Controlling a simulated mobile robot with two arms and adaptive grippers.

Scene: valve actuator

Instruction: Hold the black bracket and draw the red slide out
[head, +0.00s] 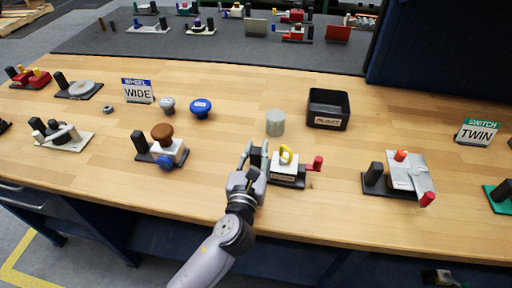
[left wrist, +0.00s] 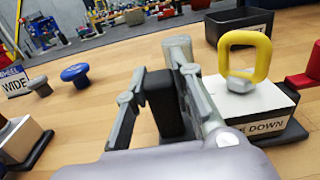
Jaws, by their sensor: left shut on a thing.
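The device in front of me has a white block (head: 283,168) with a yellow loop handle (head: 287,154) on top, on a dark base. The black bracket (left wrist: 165,105) is an upright post at its left side. The red slide (head: 317,163) sticks out at its right side; part of it shows at the right edge of the left wrist view (left wrist: 303,72). My left gripper (head: 251,157) is shut on the black bracket, one finger on each side of it. Its fingers hide part of the bracket in the head view. My right gripper is not in view.
A grey cylinder (head: 275,122) and a black open bin (head: 328,109) stand behind the device. A device with a brown knob (head: 162,133) is to the left, and one with a white plate (head: 407,172) is to the right.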

